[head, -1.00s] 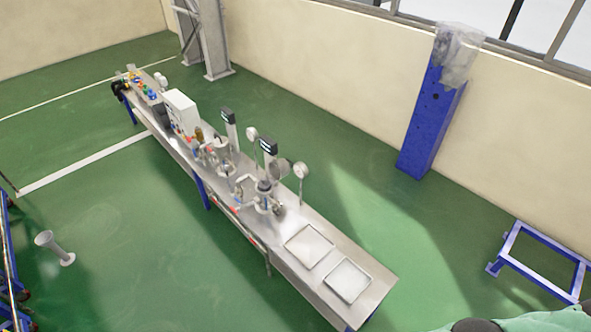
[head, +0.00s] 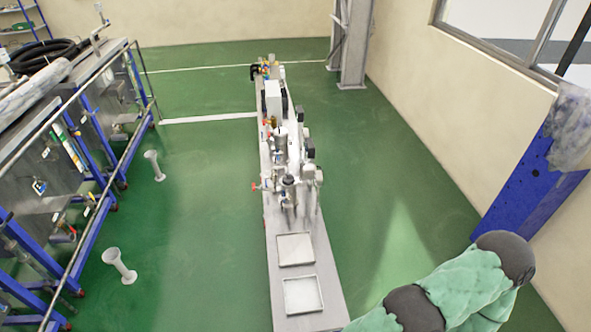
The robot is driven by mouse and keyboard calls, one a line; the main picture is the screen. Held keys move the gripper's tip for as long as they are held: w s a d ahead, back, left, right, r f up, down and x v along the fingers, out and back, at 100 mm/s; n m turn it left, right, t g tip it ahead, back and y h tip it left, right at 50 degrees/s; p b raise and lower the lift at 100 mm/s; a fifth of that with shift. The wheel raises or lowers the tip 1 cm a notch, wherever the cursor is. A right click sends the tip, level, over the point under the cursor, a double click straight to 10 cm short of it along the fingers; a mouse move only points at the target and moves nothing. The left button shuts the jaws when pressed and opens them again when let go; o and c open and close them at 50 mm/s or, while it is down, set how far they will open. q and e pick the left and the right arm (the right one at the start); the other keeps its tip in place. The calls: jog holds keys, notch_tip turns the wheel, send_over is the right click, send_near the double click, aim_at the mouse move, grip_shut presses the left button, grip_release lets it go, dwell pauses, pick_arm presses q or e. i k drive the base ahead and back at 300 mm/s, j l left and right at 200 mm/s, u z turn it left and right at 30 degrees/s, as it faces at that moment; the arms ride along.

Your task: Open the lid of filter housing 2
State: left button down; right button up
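The long metal bench (head: 276,262) runs away from me down the middle of the head view. On it stand upright metal housings with fittings and gauges. The nearer housing (head: 288,188) has a dark top, and a farther one (head: 281,142) stands behind it. No number is readable, so I cannot tell which is filter housing 2 or how its lid sits. My green-sleeved arm (head: 465,288) shows at the lower right, well apart from the bench equipment. Neither gripper is in view.
Two shallow trays, one nearer (head: 303,310) and one farther (head: 296,263), lie on the bench's near end. A blue post (head: 530,195) stands right.

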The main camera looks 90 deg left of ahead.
aim_at(307, 170)
jog(key=i+j+u, duration=0.25)
jog(key=i+u, duration=0.7)
jog(key=i+l+u, duration=0.1)
jog(key=i+u, duration=0.35)
jog(key=i+l+u, duration=0.3)
jog(key=i+u, duration=0.5)
jog(key=u, duration=0.15)
jog(key=i+u, duration=0.3)
jog(key=u, duration=0.15)
jog(key=i+l+u, duration=0.1)
jog(key=i+u, duration=0.2)
jog(key=u, duration=0.15)
jog(key=i+l+u, duration=0.25)
jog(key=u, duration=0.2)
jog(key=i+l+u, duration=0.2)
jog(key=u, duration=0.25)
jog(key=i+l+u, duration=0.25)
jog(key=u, duration=0.2)
jog(key=i+l+u, duration=0.25)
jog(key=l+u, duration=0.25)
jog(key=i+l+u, duration=0.2)
jog(key=u, duration=0.25)
jog(key=k+l, duration=0.05)
jog(key=l, duration=0.05)
